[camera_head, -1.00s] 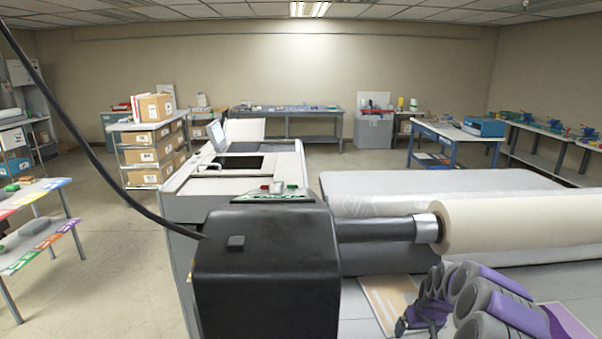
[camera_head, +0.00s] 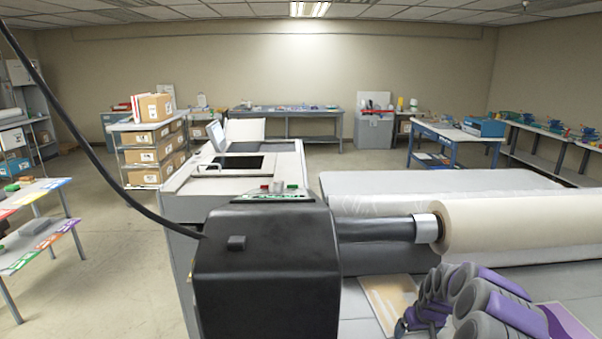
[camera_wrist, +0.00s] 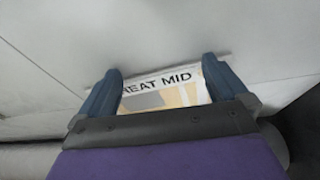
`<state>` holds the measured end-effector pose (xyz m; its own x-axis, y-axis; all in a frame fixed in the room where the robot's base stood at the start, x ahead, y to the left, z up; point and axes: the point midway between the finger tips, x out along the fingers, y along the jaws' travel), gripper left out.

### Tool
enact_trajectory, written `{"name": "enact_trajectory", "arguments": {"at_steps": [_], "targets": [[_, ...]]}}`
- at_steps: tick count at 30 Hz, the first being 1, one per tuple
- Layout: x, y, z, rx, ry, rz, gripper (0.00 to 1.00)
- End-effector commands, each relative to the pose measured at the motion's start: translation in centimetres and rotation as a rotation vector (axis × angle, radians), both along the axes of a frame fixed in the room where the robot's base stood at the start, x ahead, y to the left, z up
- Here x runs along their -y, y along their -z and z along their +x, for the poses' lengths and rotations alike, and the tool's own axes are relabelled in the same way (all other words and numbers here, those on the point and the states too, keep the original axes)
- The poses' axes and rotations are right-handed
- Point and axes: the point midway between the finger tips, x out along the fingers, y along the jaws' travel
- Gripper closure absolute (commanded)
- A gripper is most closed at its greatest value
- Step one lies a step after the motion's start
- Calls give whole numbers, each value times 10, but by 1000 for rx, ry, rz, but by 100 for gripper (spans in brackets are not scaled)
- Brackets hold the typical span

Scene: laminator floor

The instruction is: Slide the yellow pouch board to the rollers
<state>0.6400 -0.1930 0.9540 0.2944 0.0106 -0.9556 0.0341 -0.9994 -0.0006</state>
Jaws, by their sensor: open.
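The yellow pouch board (camera_head: 386,300) lies flat on the grey machine bed, partly hidden by my purple and grey arm at the lower right of the head view. In the wrist view, a pale board with yellow patches and the printed letters "REAT MID" (camera_wrist: 160,94) shows between the fingers. My gripper (camera_wrist: 160,66) is open, with one blue finger on each side of that board's visible part. I cannot tell whether the fingers touch it. The large cream roller (camera_head: 510,226) lies across the bed beyond the board.
A black housing (camera_head: 265,275) stands left of the board, with a dark shaft (camera_head: 375,229) running to the roller. A second, purple-edged sheet (camera_head: 572,325) lies at the lower right. A grey covered surface (camera_head: 440,181) stretches behind the roller.

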Motion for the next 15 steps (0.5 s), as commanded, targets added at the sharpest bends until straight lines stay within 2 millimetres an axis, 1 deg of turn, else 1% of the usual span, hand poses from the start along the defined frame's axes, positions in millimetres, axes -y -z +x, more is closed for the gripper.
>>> {"name": "enact_trajectory", "arguments": {"at_steps": [15], "targets": [[0, 0, -5, 0, -1, 0, 0]]}}
